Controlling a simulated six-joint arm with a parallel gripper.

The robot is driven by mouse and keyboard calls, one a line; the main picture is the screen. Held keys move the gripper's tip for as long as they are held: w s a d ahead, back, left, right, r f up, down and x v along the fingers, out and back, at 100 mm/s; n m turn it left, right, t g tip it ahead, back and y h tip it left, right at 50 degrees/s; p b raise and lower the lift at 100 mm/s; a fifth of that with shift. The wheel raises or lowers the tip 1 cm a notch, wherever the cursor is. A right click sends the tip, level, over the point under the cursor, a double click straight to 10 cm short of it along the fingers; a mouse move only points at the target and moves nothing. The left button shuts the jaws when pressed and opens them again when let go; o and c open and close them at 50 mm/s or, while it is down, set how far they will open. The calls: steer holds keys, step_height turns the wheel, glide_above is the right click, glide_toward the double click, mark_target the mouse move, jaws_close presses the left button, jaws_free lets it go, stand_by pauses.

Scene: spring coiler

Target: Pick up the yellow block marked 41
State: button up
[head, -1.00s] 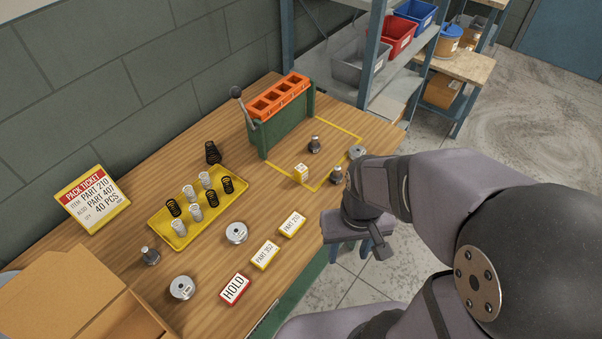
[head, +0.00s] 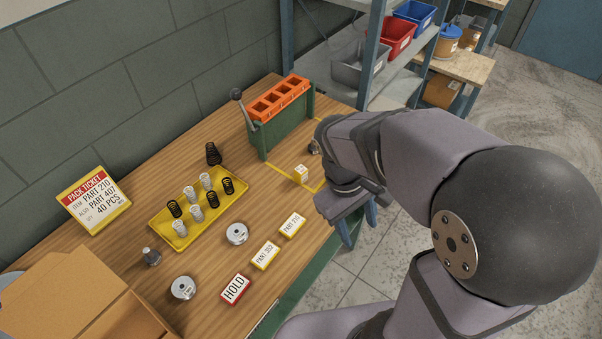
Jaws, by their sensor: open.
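A small yellow block with white faces (head: 301,174) stands on the wooden bench inside the yellow outlined area, in front of the green fixture. Its marking is too small to read. My gripper (head: 359,224) is open, with its two blue fingers pointing down and apart, and nothing shows between them. In the head view it is to the right of and below the block, against the bench's right edge and the floor. The block is clear of it.
A green fixture (head: 287,128) with an orange top and a lever stands behind the block. A yellow tray (head: 160,222) holds several springs. PART 210 (head: 293,225), PART 352 (head: 265,256) and HOLD (head: 235,289) labels lie at the front. My arm hides the outlined area's right side.

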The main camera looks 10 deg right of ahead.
steer(key=w+n+h+p, duration=0.1)
steer(key=w+n+h, duration=0.3)
steer(key=w+n, duration=0.3)
steer(key=n+t+h+p, duration=0.2)
steer(key=n+t+h, duration=0.2)
steer(key=n+t, duration=0.75)
glide_above(298, 171)
steer(key=s+a, duration=0.1)
steer(key=a, duration=0.2)
steer(key=n+g, duration=0.2)
steer(key=f, duration=0.5)
steer(key=d+f, duration=0.1)
steer(key=f, duration=0.2)
steer(key=shift+s+f, duration=0.1)
steer(key=shift+f, duration=0.4)
steer(key=shift+g+p+x, duration=0.25)
steer(key=shift+p+x, duration=0.25)
steer(key=shift+x, duration=0.65)
steer(key=shift+d+p, duration=0.4)
steer(key=p+x, duration=0.1)
steer(key=x, duration=0.1)
steer(key=p+x, duration=0.1)
steer(key=shift+w+d, duration=0.3)
steer(key=shift+d, duration=0.05)
steer(key=shift+w+d+f, duration=0.15)
steer(key=shift+w+d, duration=0.05)
